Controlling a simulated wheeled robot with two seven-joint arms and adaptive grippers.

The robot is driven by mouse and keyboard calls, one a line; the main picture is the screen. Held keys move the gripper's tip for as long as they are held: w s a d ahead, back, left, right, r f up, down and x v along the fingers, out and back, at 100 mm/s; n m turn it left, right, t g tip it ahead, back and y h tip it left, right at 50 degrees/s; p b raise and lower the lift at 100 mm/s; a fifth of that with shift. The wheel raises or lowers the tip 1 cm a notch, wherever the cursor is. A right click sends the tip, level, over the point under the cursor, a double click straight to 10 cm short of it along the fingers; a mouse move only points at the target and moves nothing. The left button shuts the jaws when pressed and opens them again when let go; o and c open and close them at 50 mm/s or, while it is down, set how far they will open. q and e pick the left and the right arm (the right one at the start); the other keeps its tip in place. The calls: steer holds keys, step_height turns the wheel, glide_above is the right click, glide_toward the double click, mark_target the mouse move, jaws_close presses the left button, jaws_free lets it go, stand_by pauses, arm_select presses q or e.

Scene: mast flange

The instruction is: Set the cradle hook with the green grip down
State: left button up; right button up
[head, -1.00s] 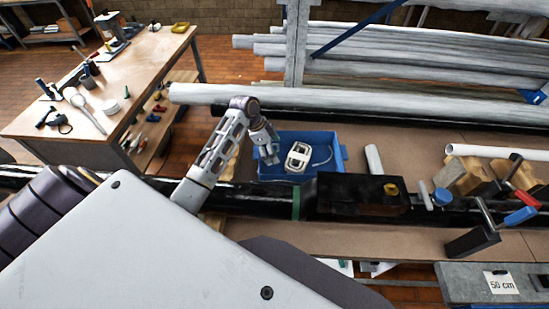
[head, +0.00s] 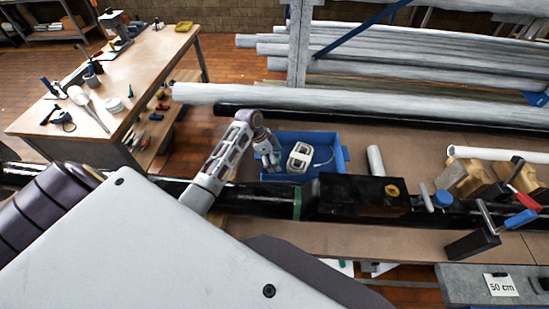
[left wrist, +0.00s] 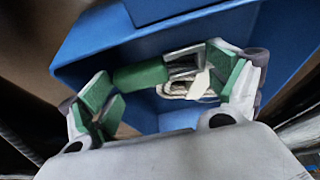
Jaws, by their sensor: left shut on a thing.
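My left gripper (head: 268,162) is low over the left part of the blue bin (head: 342,160) in the head view. In the left wrist view the left gripper (left wrist: 170,88) has its green-padded fingers on both sides of the cradle hook, whose green grip (left wrist: 140,76) lies crosswise between them with a grey metal part to its right. The gripper is shut on the hook. The bin (left wrist: 85,50) shows behind and below it; I cannot tell whether the hook touches the bin. The hook is too small to make out in the head view. My right gripper is not in view.
A cream-coloured device (head: 300,157) with a thin cord lies in the bin. A black pipe with a dark block (head: 350,193) runs along the near side. Clamps (head: 485,225) stand at the right.

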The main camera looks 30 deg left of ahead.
arm_select(q)
steer(key=shift+f, duration=0.65)
stand_by(0.3)
steer(key=o, duration=0.8)
steer(key=shift+c, duration=0.2)
steer(key=shift+r, duration=0.1)
steer(key=shift+a+r, duration=0.1)
steer(key=shift+r, duration=0.6)
steer(key=b+v, duration=0.2)
steer(key=v, duration=0.9)
steer(key=shift+s+r, duration=0.15)
steer(key=shift+r, duration=0.15)
steer(key=shift+a, duration=0.1)
